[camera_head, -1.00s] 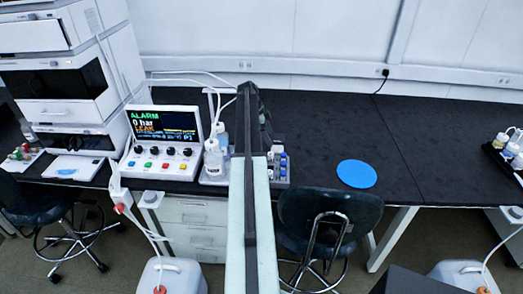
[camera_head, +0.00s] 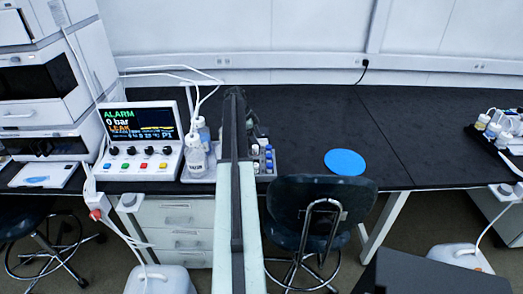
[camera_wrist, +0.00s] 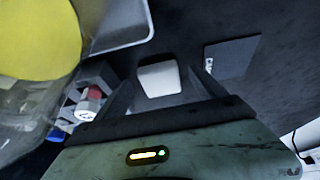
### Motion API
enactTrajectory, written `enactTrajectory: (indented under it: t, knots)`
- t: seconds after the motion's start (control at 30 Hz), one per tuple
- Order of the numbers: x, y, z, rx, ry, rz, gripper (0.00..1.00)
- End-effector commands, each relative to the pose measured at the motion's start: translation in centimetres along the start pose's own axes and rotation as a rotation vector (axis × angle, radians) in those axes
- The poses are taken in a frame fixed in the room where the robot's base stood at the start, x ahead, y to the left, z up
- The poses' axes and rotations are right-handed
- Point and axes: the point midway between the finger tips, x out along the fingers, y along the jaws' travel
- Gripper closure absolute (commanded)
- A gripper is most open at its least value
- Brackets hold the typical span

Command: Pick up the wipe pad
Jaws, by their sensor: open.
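A small white pad with rounded corners, which looks like the wipe pad (camera_wrist: 160,79), lies on the dark bench in the wrist view. It shows between the two dark fingers of my gripper (camera_wrist: 164,84), which are apart with nothing held. I cannot tell how high the fingers are above it. In the head view my pale arm runs up the middle, and its dark end is over the bench beside the vial rack. I cannot make out the white pad there; my arm may hide it.
The alarm control box (camera_head: 141,140) is further left. A blue disc (camera_head: 345,162) lies right on otherwise clear bench. A chair (camera_head: 321,207) stands at the front edge.

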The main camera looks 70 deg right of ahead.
Motion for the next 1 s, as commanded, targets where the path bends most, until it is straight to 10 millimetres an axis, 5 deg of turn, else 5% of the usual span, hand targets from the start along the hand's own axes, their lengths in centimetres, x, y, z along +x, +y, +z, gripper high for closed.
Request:
enactTrajectory:
  t: [0.23,0.47,0.5,0.77,1.0]
  knots:
    - [0.6,0.0,-0.1,0.0,0.0,0.0,0.2]
    - [0.6,0.0,-0.1,0.0,0.0,0.0,0.81]
    - [0.6,0.0,-0.1,0.0,0.0,0.0,0.84]
    - [0.4,0.0,-0.2,0.0,0.0,0.001,0.84]
    - [-2.6,0.0,-1.5,0.0,0.0,0.001,0.84]
